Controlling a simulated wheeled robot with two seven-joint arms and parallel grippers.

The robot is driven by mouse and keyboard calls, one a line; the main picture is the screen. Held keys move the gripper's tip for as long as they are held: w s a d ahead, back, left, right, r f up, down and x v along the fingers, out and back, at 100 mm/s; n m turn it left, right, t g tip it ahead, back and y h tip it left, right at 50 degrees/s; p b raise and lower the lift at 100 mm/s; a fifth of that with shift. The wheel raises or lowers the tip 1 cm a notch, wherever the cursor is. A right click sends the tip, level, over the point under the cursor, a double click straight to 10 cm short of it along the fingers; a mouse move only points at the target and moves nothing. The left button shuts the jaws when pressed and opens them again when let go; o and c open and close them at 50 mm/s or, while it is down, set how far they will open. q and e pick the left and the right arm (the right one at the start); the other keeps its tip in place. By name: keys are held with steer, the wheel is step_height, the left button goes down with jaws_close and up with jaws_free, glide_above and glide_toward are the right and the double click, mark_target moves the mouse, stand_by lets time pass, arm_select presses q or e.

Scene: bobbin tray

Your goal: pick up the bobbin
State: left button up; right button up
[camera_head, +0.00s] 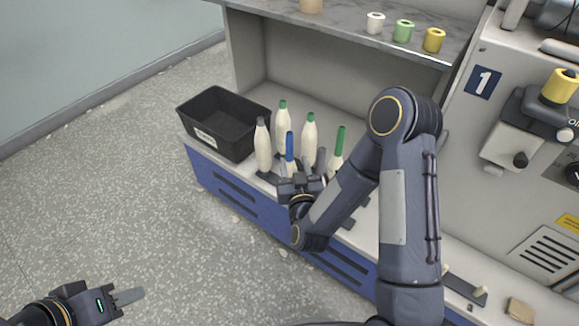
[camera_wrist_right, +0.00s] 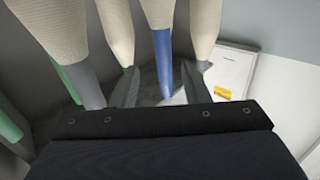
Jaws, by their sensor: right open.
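Several cream bobbins with coloured tips stand upright on a tray on the shelf. One has a blue tip (camera_head: 289,146), others have green tips, such as the left rear bobbin (camera_head: 283,120) and the middle one (camera_head: 309,135), and one has a grey tip (camera_head: 263,148). My right gripper (camera_head: 302,172) is open among the front bobbins. In the right wrist view its fingers (camera_wrist_right: 160,88) stand apart, with the blue tip (camera_wrist_right: 162,60) showing between them. Contact is not visible. My left gripper (camera_head: 128,296) is at the lower left, far from the bobbins; its jaw gap is unclear.
A black bin (camera_head: 213,145) stands left of the bobbins. Spools in white (camera_head: 375,23), green (camera_head: 403,31) and yellow (camera_head: 434,40) sit on the upper shelf (camera_head: 345,22). A machine panel marked 1 (camera_head: 483,82) is at right. My right arm covers part of the tray.

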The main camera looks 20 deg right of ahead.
mark_target(290, 153)
steer(key=w+b, duration=0.1)
steer(key=w, duration=0.5)
steer(key=shift+d, duration=0.15)
jaws_close()
